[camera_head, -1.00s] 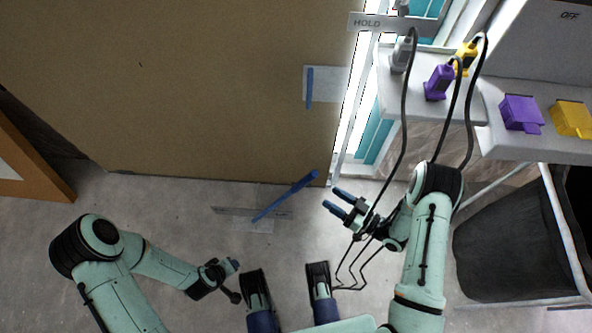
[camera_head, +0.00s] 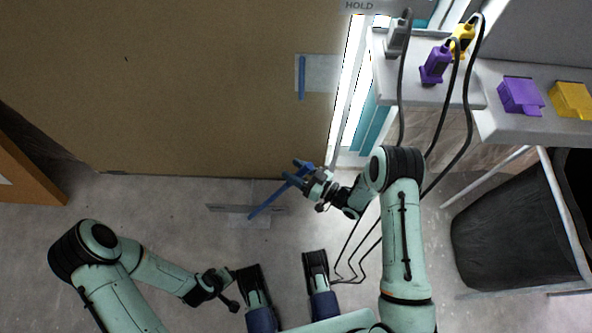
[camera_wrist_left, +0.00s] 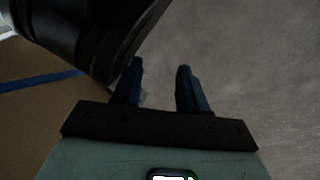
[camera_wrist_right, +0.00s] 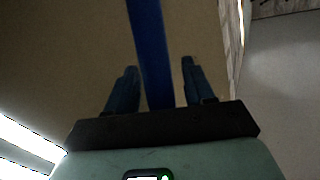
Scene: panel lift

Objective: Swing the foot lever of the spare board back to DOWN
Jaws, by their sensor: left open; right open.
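The big brown board (camera_head: 200,90) fills the upper left of the head view. Its blue foot lever (camera_head: 264,205) slants up to the right from a grey plate (camera_head: 240,221) at the floor. My right gripper (camera_head: 298,172) is open at the lever's upper end, partly covering it. In the right wrist view the blue bar (camera_wrist_right: 150,50) runs between the two spread fingers, with gaps on both sides. My left gripper (camera_wrist_left: 160,80) is open, low over the floor and away from the lever. The lever's DOWN marking cannot be read.
A second blue lever (camera_head: 302,78) stands upright on a plate at the board's right side. A grey shelf (camera_head: 440,92) holds plugs with hanging black cables. Purple (camera_head: 519,95) and yellow (camera_head: 570,100) boxes and a black bin (camera_head: 505,235) are at the right. An orange-brown frame (camera_head: 30,165) is at left.

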